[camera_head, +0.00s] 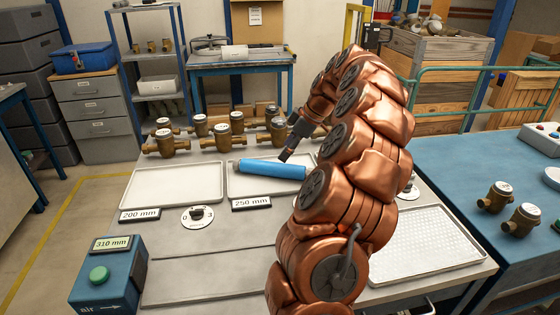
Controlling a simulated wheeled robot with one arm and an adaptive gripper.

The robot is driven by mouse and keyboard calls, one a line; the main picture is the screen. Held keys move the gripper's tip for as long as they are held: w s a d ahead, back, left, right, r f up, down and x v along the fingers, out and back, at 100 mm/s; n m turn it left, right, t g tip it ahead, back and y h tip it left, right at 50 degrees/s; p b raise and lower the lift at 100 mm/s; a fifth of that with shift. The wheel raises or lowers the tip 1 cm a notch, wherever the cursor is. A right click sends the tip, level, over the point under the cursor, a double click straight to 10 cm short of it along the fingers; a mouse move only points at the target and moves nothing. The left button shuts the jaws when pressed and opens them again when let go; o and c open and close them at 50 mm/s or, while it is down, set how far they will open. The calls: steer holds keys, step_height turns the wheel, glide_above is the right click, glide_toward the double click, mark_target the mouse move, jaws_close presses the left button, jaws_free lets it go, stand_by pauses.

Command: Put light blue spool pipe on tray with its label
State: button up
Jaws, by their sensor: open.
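The light blue spool pipe (270,169) lies on its side on the middle tray (240,188), behind the "250 mm" label (251,203). The left tray (172,188) is empty, with a "200 mm" label (139,214) in front. The right tray (430,240) is empty where visible; my arm hides its left part and any label there. Any writing on the pipe is unreadable.
Several brass meters (222,136) stand behind the trays. A dial (198,216) sits in front of them. A blue box (108,275) with a green button and a "310 mm" label stands front left. Two more meters (524,218) are on the right bench.

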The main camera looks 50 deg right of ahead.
steer(key=shift+b+v, duration=0.35)
steer(key=shift+v, duration=1.95)
steer(key=s+a+g, duration=0.2)
steer(key=a+g, duration=0.2)
steer(key=a, duration=2.7)
steer(key=s+a+f+m+g+h, duration=0.1)
steer(key=s+a+f+m, duration=0.2)
steer(key=s, duration=0.8)
steer(key=s+a+f+m+g+h, duration=0.2)
steer(key=s+a+f, duration=0.5)
steer(key=s, duration=0.4)
steer(key=shift+s+f+m, duration=0.2)
steer(key=shift+f+m, duration=0.15)
steer(key=shift+m, duration=0.15)
